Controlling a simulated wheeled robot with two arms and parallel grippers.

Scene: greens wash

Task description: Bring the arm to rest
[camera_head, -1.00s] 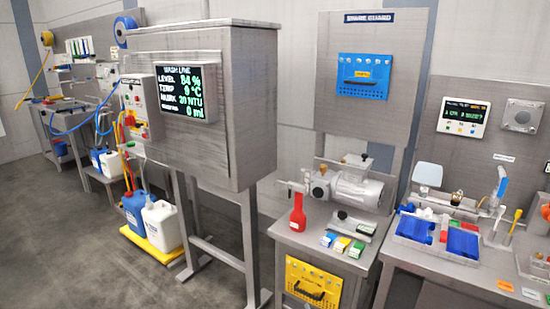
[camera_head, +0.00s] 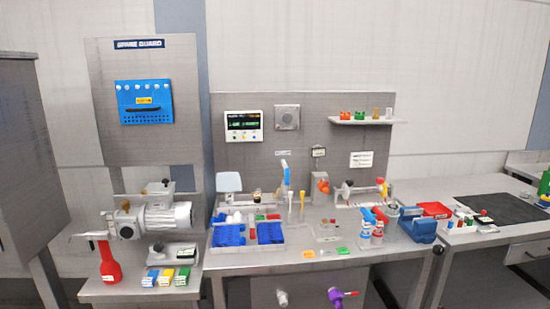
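Neither of my arms nor grippers shows in the head view. The view faces a steel workbench (camera_head: 290,263) with a back panel (camera_head: 345,135). A small display (camera_head: 243,126) and a round-faced speaker box (camera_head: 287,117) are fixed on the panel. A tray with blue parts (camera_head: 232,238) stands at the bench's left, and two bottles with blue and red tops (camera_head: 366,232) stand at its right.
A large steel cabinet (camera_head: 30,150) is at the far left. A dark mat (camera_head: 500,208) lies on the right table.

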